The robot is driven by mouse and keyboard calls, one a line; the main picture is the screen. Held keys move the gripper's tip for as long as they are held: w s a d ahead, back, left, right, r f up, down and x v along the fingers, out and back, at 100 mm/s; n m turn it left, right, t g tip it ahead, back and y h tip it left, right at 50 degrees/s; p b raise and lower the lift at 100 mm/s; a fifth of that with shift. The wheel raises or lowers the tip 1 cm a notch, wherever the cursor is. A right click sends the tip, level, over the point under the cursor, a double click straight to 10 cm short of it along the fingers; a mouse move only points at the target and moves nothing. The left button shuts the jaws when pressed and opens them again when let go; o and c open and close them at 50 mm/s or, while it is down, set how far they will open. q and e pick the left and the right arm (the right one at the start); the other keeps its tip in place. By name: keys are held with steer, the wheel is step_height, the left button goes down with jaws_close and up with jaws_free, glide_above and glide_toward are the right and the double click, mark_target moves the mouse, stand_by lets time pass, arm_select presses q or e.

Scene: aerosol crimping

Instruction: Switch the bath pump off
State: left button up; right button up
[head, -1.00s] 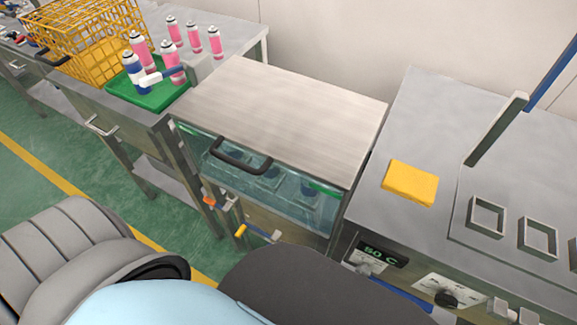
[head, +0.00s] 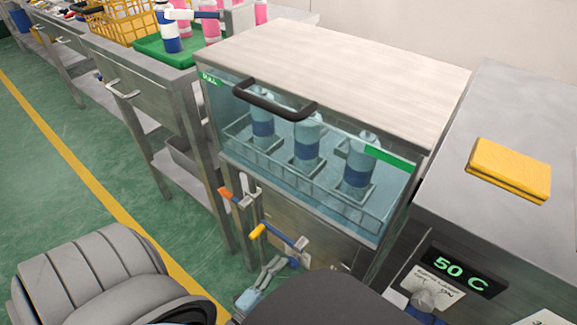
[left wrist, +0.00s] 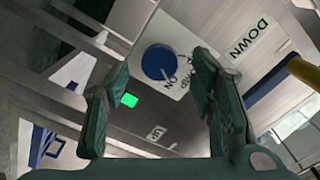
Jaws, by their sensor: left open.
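The bath pump switch is a blue round knob (left wrist: 159,62) on a white plate lettered with PUMP and ON in the left wrist view. In the head view my left gripper (head: 268,272) is low at the front of the water bath (head: 300,165), below the yellow-handled lever (head: 258,231); the knob is not clear there. My right gripper is not in view.
The bath window shows several cans in a rack. An orange lever (head: 225,193) and the yellow one stick out in front. A DOWN label (left wrist: 250,37) is near the knob. A bench with a 50 C display (head: 462,272) and yellow sponge (head: 510,168) stands right.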

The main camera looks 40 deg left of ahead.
arm_select(q)
steer(key=shift+w, duration=1.3)
steer(key=c, duration=1.1)
steer(key=shift+c, duration=0.2)
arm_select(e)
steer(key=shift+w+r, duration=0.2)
arm_select(q)
steer(key=shift+n, duration=0.5)
steer(key=n, duration=0.6)
steer(key=shift+n, duration=0.3)
steer(key=n, duration=0.4)
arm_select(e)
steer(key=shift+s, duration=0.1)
arm_select(q)
steer(key=shift+n, duration=0.3)
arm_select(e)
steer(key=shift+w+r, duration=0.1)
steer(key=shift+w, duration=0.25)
